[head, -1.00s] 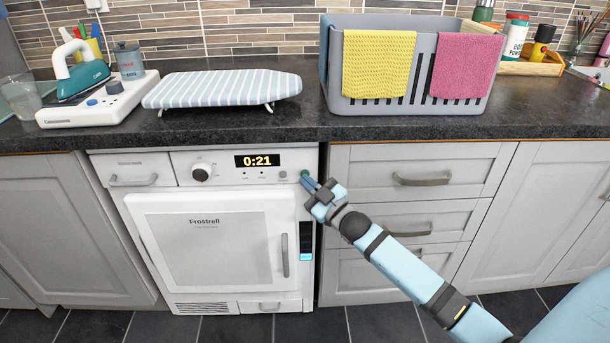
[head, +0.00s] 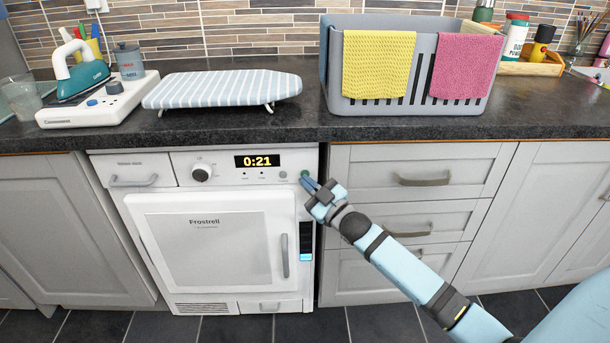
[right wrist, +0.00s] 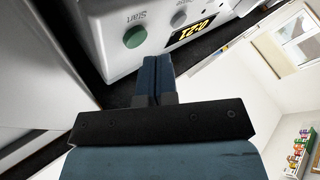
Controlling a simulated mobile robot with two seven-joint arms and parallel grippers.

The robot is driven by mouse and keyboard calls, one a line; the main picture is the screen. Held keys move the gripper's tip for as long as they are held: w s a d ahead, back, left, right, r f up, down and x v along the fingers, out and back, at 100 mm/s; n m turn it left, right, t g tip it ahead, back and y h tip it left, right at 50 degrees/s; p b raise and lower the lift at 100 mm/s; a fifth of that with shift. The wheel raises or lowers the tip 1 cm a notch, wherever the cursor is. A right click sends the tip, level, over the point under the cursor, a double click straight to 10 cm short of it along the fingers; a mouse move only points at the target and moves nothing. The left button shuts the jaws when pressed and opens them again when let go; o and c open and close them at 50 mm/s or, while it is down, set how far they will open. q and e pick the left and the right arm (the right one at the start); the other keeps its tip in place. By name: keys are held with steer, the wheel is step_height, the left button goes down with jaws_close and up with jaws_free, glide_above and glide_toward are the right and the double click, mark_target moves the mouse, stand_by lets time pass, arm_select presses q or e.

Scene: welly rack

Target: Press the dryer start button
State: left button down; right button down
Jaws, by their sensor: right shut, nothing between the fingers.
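The white dryer (head: 210,235) stands under the worktop with its door shut. Its display (head: 258,161) reads 0:21. The green start button (head: 305,174) is at the right end of the dryer's panel. It also shows in the right wrist view (right wrist: 135,37), labelled Start, with a grey button (right wrist: 179,18) beside it. My right gripper (head: 307,182) is shut and empty, its fingertips close by the green button in the head view. In the right wrist view the fingertips (right wrist: 156,58) appear just short of the button and off to one side. My left gripper is not in view.
A grey basket (head: 410,105) with yellow and pink cloths stands on the worktop above. A striped ironing board (head: 222,88) and an iron (head: 82,78) are to the left. Drawers (head: 415,215) lie right of the dryer, behind my right arm.

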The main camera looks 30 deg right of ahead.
steer(key=shift+w, duration=0.1)
stand_by(0.7)
steer(key=shift+w+d, duration=0.25)
steer(key=shift+w, duration=0.05)
steer(key=shift+w+d, duration=0.15)
steer(key=shift+w, duration=0.15)
stand_by(0.6)
steer(key=shift+w+d+r+p, duration=0.15)
steer(key=shift+d+r+p, duration=0.15)
steer(key=shift+d+r, duration=0.1)
stand_by(0.5)
steer(key=shift+a, duration=0.1)
steer(key=shift+s+a+f+p, duration=0.2)
steer(key=shift+s+a+p, duration=0.15)
steer(key=shift+p, duration=0.25)
steer(key=shift+s+a+f, duration=0.1)
steer(key=shift+s+a, duration=0.05)
steer(key=shift+s, duration=0.05)
